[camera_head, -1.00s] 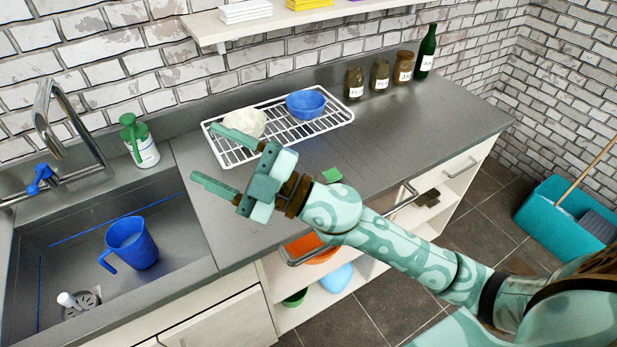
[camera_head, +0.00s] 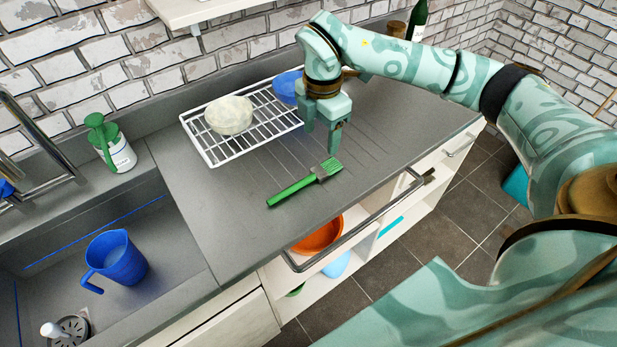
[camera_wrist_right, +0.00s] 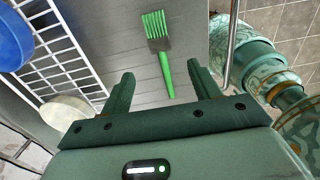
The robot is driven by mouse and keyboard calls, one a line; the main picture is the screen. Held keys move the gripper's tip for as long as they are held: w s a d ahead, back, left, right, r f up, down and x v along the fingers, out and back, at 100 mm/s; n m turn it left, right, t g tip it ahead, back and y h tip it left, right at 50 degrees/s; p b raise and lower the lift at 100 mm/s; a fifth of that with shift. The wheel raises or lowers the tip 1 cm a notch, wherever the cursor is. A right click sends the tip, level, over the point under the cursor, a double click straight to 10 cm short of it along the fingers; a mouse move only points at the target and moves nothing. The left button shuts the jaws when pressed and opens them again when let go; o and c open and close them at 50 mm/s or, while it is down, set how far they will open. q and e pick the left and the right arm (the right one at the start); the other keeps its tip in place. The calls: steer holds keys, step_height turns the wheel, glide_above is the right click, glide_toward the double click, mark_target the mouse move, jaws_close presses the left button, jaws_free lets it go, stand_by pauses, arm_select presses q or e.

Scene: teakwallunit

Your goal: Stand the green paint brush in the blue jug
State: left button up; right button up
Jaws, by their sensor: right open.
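The green paint brush (camera_head: 305,183) lies flat on the grey counter, its handle toward the lower left and its bristles toward the upper right. It also shows in the right wrist view (camera_wrist_right: 160,48), beyond and between the fingertips. My right gripper (camera_head: 322,143) points down above the counter, just behind the brush's bristle end; it is open and empty (camera_wrist_right: 160,90). The blue jug (camera_head: 120,258) stands upright in the sink at the left, its handle on the left side. My left gripper is not in view.
A white wire rack (camera_head: 262,130) holds a pale bowl (camera_head: 229,114) and a blue bowl (camera_head: 287,87), close to my right gripper. A green-topped bottle (camera_head: 111,145) stands behind the sink. A tap (camera_head: 30,130) rises at the left. The counter between brush and sink is clear.

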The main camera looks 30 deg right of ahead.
steer(key=b, duration=0.1)
glide_above(321, 170)
steer(key=f, duration=0.6)
steer(key=shift+a, duration=0.35)
steer(key=f, duration=0.1)
steer(key=f+b, duration=0.1)
steer(key=f, duration=0.3)
steer(key=shift+d+f+b, duration=0.25)
steer(key=shift+d+b, duration=0.05)
steer(key=shift+r, duration=0.1)
steer(key=shift+c, duration=0.6)
steer(key=c, duration=1)
